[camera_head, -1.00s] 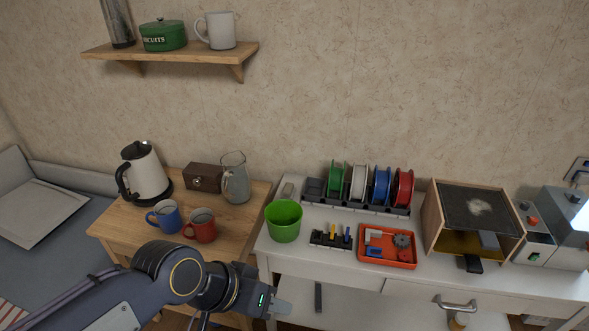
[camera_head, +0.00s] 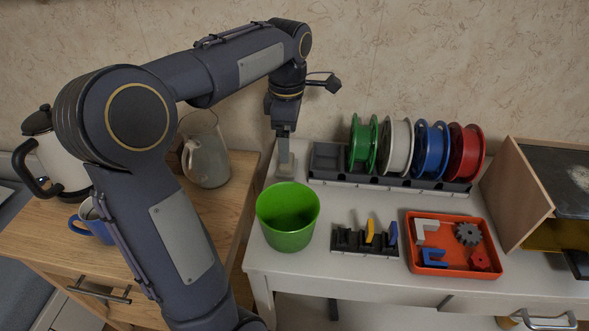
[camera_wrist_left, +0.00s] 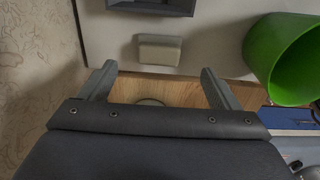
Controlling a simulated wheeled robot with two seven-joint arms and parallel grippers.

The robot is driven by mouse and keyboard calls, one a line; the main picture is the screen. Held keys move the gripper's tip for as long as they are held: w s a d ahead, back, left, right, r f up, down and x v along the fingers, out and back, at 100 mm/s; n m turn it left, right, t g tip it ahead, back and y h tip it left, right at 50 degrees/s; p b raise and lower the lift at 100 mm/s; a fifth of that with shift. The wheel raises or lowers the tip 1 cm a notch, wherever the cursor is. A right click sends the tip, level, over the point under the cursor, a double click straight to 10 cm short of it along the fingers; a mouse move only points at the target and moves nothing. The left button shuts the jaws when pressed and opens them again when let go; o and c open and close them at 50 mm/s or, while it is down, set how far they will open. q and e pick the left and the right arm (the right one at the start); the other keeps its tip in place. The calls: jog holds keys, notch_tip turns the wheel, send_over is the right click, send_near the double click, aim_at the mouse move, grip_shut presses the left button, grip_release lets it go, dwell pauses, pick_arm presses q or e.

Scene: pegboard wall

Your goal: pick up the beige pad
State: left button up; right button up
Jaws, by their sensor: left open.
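The beige pad (camera_wrist_left: 159,49) lies on the white table, near its left edge, behind the green cup (camera_head: 288,217). In the head view the pad (camera_head: 286,172) is partly covered by my left gripper (camera_head: 285,148), which points down over it from above. In the wrist view my left gripper (camera_wrist_left: 159,76) is open and empty. The pad appears just beyond the fingertips, roughly centred between them and narrower than the gap. I cannot tell the exact height of the fingertips above it. My right gripper is not in view.
The green cup (camera_wrist_left: 290,60) stands close beside the pad. A dark rack (camera_head: 335,179) with several filament spools is to the right. A small tool block (camera_head: 362,242) and an orange tray (camera_head: 455,268) sit further forward. A glass jug (camera_head: 206,162) stands left on the wooden cabinet.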

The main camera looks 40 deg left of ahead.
pick_arm(q)
notch_tip(320, 180, down, 2)
jog(key=f+b, duration=0.1)
jog(key=f, duration=0.1)
jog(key=f+b, duration=0.1)
jog(key=f, duration=0.2)
jog(key=shift+a, duration=0.2)
jog(key=shift+r, duration=0.1)
jog(key=c, duration=1.1)
